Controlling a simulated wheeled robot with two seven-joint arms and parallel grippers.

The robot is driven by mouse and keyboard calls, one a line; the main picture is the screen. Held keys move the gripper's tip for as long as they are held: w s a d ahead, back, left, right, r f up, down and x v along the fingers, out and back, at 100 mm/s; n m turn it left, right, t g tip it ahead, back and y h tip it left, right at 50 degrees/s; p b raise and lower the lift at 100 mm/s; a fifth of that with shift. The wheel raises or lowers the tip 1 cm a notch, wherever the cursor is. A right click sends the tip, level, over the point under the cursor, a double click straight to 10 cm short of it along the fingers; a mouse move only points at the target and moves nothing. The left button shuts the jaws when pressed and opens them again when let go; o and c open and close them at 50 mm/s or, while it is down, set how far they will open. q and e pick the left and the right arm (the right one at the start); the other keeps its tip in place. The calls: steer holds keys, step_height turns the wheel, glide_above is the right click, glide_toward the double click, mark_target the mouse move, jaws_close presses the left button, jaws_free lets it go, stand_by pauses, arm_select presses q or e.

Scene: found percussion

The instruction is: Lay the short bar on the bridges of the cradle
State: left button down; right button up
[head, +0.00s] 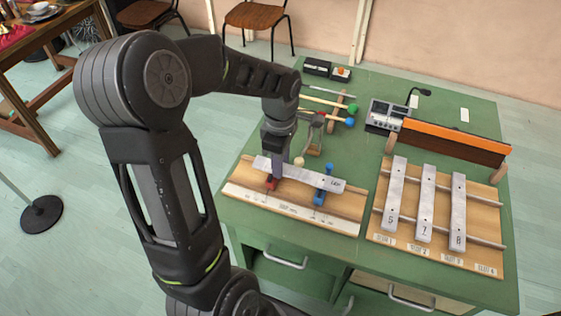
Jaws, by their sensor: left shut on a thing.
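A grey metal bar (305,176), which I take to be the short bar, lies lengthwise over the cradle (347,202), a wooden board with a white marked strip along its front. My left gripper (278,170) points down and is shut on the bar near its left end. A red bridge (270,184) shows under the bar's left part, and a blue bridge (320,197) under its right part. I cannot tell whether the bar touches the bridges. The fingertips are partly hidden at the bar. My right gripper is not in view.
To the right, a wooden rack (450,262) with labelled slots holds three grey bars (427,205). Behind it stand a long orange-topped piece (455,143) and a grey device (387,116). Coloured mallets (330,104) lie behind the cradle. The green table (470,100) has free room at the back right.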

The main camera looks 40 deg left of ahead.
arm_select(q)
steer(key=shift+f, duration=0.25)
steer(key=c, duration=0.9)
jaws_free()
steer(key=shift+r, duration=0.1)
step_height(320, 180, up, 8)
steer(key=shift+f+b, duration=0.2)
steer(key=shift+b, duration=0.15)
